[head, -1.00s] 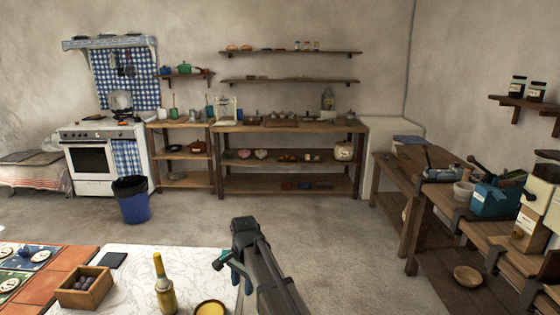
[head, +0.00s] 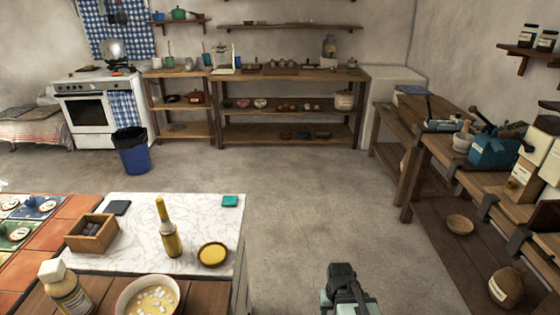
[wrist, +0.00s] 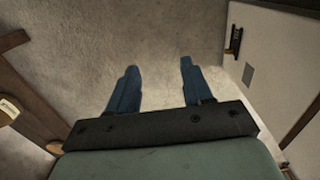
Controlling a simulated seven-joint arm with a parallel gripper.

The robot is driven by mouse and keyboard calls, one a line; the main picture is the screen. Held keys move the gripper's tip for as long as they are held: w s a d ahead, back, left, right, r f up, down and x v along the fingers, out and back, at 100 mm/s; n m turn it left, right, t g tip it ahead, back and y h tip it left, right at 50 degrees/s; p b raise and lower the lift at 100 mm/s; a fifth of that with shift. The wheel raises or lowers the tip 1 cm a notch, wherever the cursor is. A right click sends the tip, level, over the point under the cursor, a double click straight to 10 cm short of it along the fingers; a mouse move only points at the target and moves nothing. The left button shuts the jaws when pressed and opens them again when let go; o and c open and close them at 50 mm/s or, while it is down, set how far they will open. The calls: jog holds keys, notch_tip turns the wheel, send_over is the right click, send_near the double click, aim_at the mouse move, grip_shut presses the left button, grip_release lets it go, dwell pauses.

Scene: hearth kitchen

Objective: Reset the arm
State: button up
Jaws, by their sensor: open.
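My gripper (wrist: 159,66) is open and empty in the wrist view, its two blue fingers spread apart over bare grey floor. In the head view my arm shows at the bottom edge, right of the marble-topped counter (head: 130,252) and apart from it. The fingertips cannot be made out there.
A wooden workbench (head: 440,165) stands at the right. Open floor (head: 300,200) lies between.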

jog(key=s+f+g, duration=0.3)
jog(key=s+f, duration=0.6)
jog(key=s, duration=0.5)
jog(key=s+f+g, duration=0.3)
jog(key=s+f, duration=0.7)
jog(key=s, duration=0.4)
jog(key=shift+s+f, duration=0.15)
jog(key=shift+f, duration=0.05)
jog(key=shift+a, duration=0.1)
